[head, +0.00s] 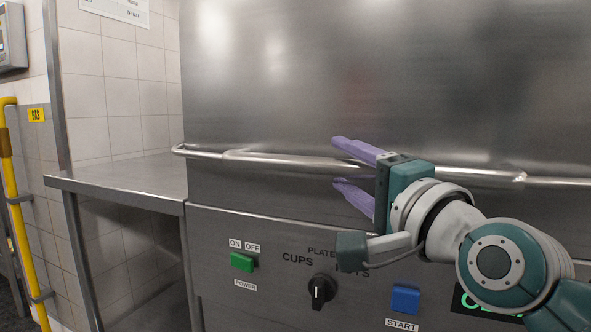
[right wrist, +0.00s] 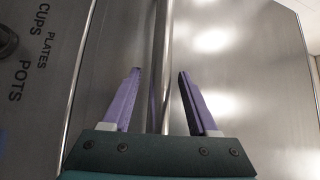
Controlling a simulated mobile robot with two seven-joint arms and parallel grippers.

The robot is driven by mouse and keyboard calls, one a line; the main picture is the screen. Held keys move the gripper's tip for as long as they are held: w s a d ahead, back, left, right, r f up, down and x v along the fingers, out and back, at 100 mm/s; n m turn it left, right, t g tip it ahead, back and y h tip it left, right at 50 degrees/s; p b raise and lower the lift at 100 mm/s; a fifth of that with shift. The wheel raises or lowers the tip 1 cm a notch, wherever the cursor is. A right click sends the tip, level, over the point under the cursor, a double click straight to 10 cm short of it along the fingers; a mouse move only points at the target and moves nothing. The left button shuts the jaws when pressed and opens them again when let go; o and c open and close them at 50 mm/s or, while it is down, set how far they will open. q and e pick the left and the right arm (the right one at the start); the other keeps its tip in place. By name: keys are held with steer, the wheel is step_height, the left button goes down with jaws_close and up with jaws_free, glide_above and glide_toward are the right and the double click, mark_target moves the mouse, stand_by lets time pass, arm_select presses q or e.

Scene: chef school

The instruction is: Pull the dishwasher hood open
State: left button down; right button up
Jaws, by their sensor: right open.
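The dishwasher hood (head: 380,80) is a large stainless steel panel filling the upper part of the head view; its lower edge sits just above the control panel. A horizontal metal bar handle (head: 290,161) runs across its front. My right gripper (head: 338,161) is open at the handle, with one purple finger above the bar and one below. In the right wrist view the handle (right wrist: 160,70) passes between the two spread fingers (right wrist: 158,85), with a gap on each side. My left gripper is not in view.
Below the hood is a control panel with a green power button (head: 242,262), a black knob (head: 321,291) and a blue start button (head: 405,299). A steel side table (head: 125,180) adjoins at left. A yellow gas pipe (head: 18,210) runs along the wall.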

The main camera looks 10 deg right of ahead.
jaws_close()
stand_by(0.5)
stand_by(0.9)
